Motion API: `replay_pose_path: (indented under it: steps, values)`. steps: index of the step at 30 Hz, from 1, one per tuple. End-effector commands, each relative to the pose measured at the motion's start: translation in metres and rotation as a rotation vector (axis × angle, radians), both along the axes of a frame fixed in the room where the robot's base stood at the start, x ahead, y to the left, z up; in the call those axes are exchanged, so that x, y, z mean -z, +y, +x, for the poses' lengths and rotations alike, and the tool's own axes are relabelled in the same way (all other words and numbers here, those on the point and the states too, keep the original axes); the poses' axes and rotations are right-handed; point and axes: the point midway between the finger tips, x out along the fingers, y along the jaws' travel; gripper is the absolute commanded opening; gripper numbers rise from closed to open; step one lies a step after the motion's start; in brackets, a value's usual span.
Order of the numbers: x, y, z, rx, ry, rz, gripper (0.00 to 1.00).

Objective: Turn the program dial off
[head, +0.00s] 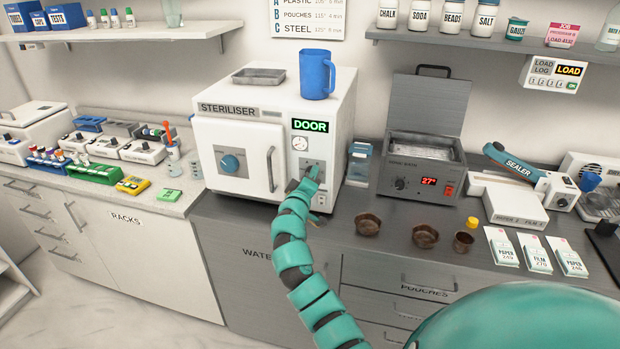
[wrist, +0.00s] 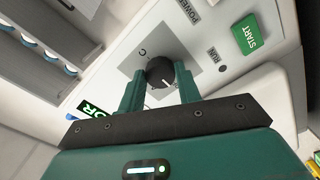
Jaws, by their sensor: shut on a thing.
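The white steriliser (head: 250,112) stands on the grey counter with its door closed. A dark round dial (wrist: 159,73) on a grey plate shows in the wrist view, with a pale pointer mark at its lower right. A letter that looks like C is printed at the plate's upper left; other marks are hidden by the fingers. My gripper (wrist: 160,80) is shut on this dial, one finger on each side. In the head view, my gripper (head: 310,176) is at the steriliser's right-hand panel, below the small gauge, and hides the dial.
A green START button (wrist: 250,33) sits near the dial. A blue jug (head: 316,75) and a metal tray (head: 258,76) stand on top. Brown bowls (head: 368,224) lie on the counter at right.

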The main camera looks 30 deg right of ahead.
Motion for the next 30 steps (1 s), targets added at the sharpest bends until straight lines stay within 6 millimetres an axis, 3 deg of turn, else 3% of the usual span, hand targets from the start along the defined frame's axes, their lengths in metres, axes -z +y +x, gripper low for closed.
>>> replay_pose_path:
  steps: [10,11,14,24,30]
  values:
    - [-0.001,0.001,0.000,-0.002,0.002,-0.004,0.11]
    - [-0.001,0.001,0.000,-0.002,0.002,-0.004,0.35]
    - [-0.001,0.001,0.000,-0.001,0.002,-0.004,0.55]
    - [0.000,0.001,-0.001,0.000,0.002,-0.004,0.55]
    - [0.002,0.014,-0.011,-0.002,0.001,-0.004,0.55]
